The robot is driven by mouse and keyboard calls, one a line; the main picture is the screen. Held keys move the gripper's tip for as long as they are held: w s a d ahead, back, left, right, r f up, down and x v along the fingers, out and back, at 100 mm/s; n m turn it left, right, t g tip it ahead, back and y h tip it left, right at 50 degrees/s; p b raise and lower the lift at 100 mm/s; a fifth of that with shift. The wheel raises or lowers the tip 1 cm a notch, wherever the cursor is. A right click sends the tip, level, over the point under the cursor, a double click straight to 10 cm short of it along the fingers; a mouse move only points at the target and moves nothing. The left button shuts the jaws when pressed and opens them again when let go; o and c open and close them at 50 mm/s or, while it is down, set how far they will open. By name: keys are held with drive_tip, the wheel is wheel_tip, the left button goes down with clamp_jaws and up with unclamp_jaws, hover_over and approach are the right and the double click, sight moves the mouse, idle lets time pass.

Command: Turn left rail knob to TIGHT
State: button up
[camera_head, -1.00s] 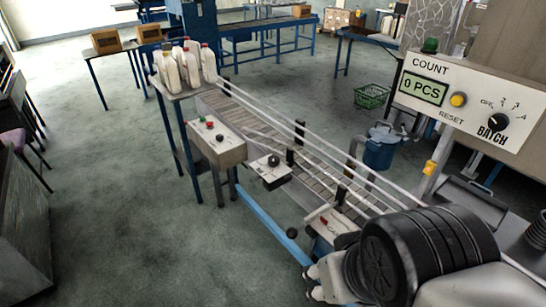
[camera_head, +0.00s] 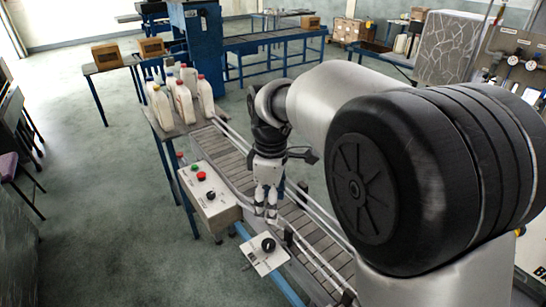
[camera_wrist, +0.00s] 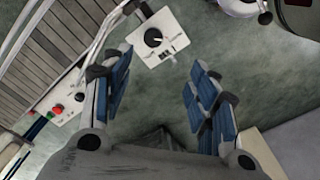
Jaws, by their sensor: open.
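A black knob (camera_head: 268,244) sits on a small white plate (camera_head: 262,262) at the near side of the conveyor. The knob also shows in the wrist view (camera_wrist: 153,38), with a pointer line, on its plate (camera_wrist: 166,20) beyond my fingertips. My gripper (camera_head: 265,214) hangs over the conveyor, behind and above the knob in the head view. In the wrist view my gripper (camera_wrist: 160,72) is open, with blue finger pads wide apart and nothing between them. The knob's plate markings are too small to read.
The conveyor (camera_head: 318,245) runs diagonally beneath my arm. A control box (camera_head: 211,198) with red and green buttons stands left of the knob. Several jugs (camera_head: 183,102) stand on the table at the conveyor's far end.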

sight(269, 243)
drive_tip(key=shift+n, duration=0.5)
drive_tip(key=f+b, duration=0.1)
drive_tip(key=f, duration=0.5)
drive_tip(key=w+f+b, duration=0.1)
drive_tip(key=f, duration=0.5)
drive_tip(key=w+f+b, duration=0.1)
drive_tip(key=f+b, duration=0.1)
drive_tip(key=f, duration=0.4)
drive_tip(key=shift+a+f, duration=0.1)
drive_tip(key=shift+a, duration=0.25)
drive_tip(key=shift+c, duration=0.4)
drive_tip(key=c, duration=1)
